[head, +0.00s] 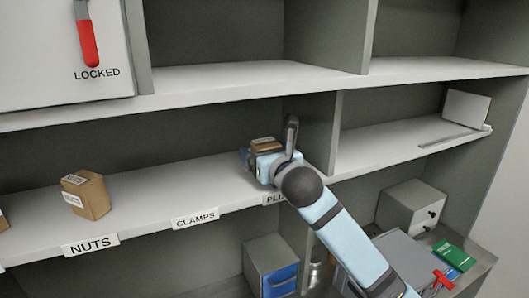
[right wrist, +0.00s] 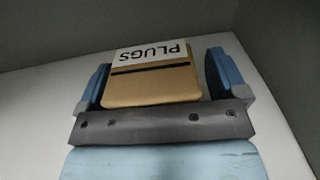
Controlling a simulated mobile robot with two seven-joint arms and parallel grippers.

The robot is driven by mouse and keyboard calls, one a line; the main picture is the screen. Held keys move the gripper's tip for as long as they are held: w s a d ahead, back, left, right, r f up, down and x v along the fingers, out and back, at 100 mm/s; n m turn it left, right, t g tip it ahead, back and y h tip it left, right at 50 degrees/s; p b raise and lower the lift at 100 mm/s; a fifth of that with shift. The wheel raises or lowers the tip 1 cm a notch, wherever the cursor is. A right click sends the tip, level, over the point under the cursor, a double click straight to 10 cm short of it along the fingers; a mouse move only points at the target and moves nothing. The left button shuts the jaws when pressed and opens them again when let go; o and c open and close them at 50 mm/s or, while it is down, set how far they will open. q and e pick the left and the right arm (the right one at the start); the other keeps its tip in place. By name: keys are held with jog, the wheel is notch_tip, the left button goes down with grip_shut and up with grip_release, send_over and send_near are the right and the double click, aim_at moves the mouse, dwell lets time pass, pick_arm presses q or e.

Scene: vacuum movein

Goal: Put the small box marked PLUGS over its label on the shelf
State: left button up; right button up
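The small cardboard box marked PLUGS (right wrist: 150,85) is on the middle shelf, between the fingers of my right gripper (right wrist: 158,80). Its white PLUGS marking is upside down in the right wrist view. A gap shows between the box and the right-hand finger, so the gripper looks open around it. In the head view my right gripper (head: 262,160) mostly hides the box (head: 266,145). The PLUGS shelf label (head: 272,199) is partly covered by my wrist, on the shelf edge just below the box. My left gripper is not in view.
A NUTS box (head: 86,195) stands on the same shelf (head: 150,205), behind the NUTS label (head: 90,245). The space above the CLAMPS label (head: 195,218) is free. A vertical divider (head: 315,130) stands just right of my gripper. A shelf board runs above.

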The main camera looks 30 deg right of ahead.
jog(key=shift+s+a+r, duration=0.1)
jog(key=shift+r, duration=0.1)
jog(key=shift+s, duration=0.2)
jog(key=s+b, duration=0.3)
jog(key=s, duration=0.8)
jog(key=shift+s+a, duration=0.25)
